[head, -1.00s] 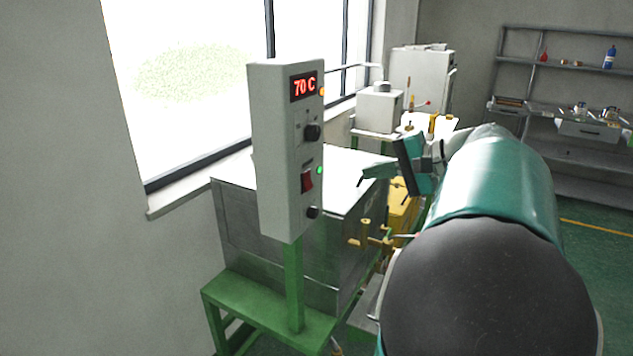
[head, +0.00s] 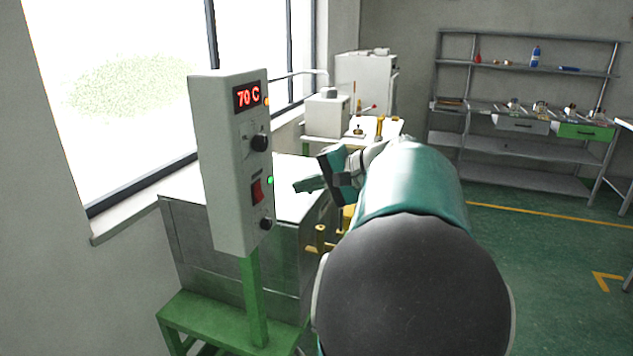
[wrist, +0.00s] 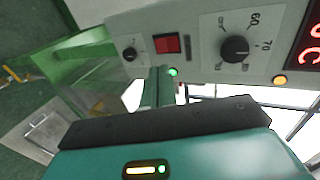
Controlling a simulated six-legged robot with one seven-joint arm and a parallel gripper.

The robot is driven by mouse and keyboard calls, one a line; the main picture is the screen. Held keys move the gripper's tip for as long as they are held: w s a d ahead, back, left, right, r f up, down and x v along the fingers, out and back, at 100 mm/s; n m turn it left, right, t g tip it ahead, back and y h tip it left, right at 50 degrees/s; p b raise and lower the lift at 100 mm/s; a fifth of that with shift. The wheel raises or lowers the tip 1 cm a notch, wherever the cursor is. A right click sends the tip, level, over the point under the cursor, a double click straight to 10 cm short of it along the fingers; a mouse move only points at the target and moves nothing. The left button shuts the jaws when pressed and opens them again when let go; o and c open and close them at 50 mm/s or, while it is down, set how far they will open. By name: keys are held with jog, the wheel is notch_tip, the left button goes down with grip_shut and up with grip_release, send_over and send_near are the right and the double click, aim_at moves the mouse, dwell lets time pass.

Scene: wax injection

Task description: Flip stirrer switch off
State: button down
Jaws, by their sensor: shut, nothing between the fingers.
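The stirrer switch looks to be the red rocker (head: 257,190) on the front of the grey control box (head: 225,150); it also shows in the wrist view (wrist: 167,43). Its rocker position is too small to tell. A green lamp (head: 270,181) glows beside it. A black knob (head: 260,143) sits above it and a smaller knob (head: 265,223) below. The display (head: 248,96) reads 70 C. My gripper (head: 299,187) is shut and empty, to the right of the box and apart from the switch, pointing toward it. In the wrist view its fingers (wrist: 153,92) lie just below the switch.
The box stands on a green post (head: 255,300) over a green stand (head: 205,322). A metal tank (head: 178,240) is behind it, with a brass valve (head: 320,240) at its right. A window and sill (head: 120,215) are left. Shelves (head: 520,145) stand far right; green floor there is open.

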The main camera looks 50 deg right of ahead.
aim_at(260, 197)
jog(key=x, duration=0.8)
jog(key=shift+w+a+f, duration=0.1)
jog(key=shift+w+f, duration=0.05)
jog(key=shift+w, duration=0.15)
jog(key=shift+w+a+f+t, duration=0.1)
jog(key=shift+w+f+t, duration=0.15)
jog(key=shift+t, duration=0.25)
